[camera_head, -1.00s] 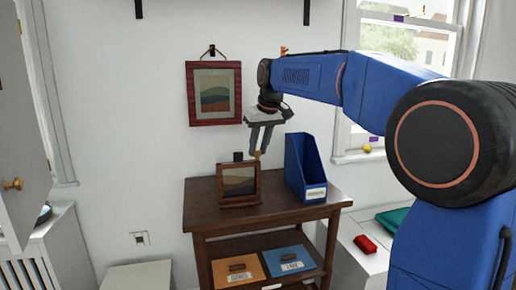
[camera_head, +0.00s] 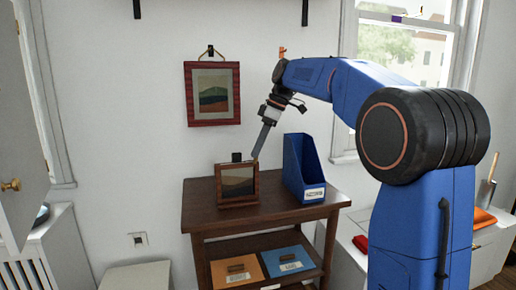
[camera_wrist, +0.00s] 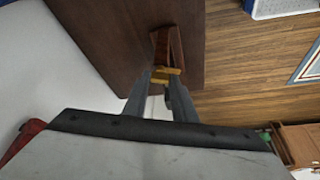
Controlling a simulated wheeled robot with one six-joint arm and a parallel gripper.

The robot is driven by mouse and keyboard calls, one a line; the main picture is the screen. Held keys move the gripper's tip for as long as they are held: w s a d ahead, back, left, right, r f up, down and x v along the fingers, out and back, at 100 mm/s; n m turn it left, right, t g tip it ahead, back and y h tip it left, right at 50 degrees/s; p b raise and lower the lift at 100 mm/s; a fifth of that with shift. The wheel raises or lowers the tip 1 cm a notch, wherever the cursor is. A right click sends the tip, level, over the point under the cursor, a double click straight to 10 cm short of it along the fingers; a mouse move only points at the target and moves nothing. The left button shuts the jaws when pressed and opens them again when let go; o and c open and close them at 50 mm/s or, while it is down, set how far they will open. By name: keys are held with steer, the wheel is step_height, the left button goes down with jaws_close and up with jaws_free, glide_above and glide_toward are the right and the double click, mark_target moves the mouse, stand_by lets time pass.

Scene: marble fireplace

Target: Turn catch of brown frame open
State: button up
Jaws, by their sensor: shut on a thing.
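The brown frame (camera_head: 237,187) stands upright on the dark wooden table, with a landscape picture in it. In the wrist view the frame (camera_wrist: 167,45) is seen from above, edge-on. Its golden catch (camera_wrist: 167,76) shows at the frame's near end, between my fingertips. My gripper (camera_head: 256,156) reaches down at a slant from the upper right to the frame's top right corner. In the wrist view my gripper (camera_wrist: 163,82) is shut on the catch. In the head view the catch is too small and covered to make out.
A blue magazine file (camera_head: 303,168) stands on the table (camera_head: 262,217) just right of the frame. A red-framed picture (camera_head: 212,94) hangs on the wall behind. Orange and blue folders (camera_head: 286,262) lie on the lower shelf. The table's front is clear.

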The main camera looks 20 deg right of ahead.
steer(key=shift+w+n+g+y, duration=0.15)
steer(key=shift+n+g, duration=0.25)
steer(key=shift+n, duration=0.7)
steer(key=shift+n+g+y, duration=0.15)
steer(key=shift+n+g, duration=0.25)
steer(key=shift+n, duration=0.7)
steer(key=o, duration=1.1)
steer(key=shift+c, duration=0.2)
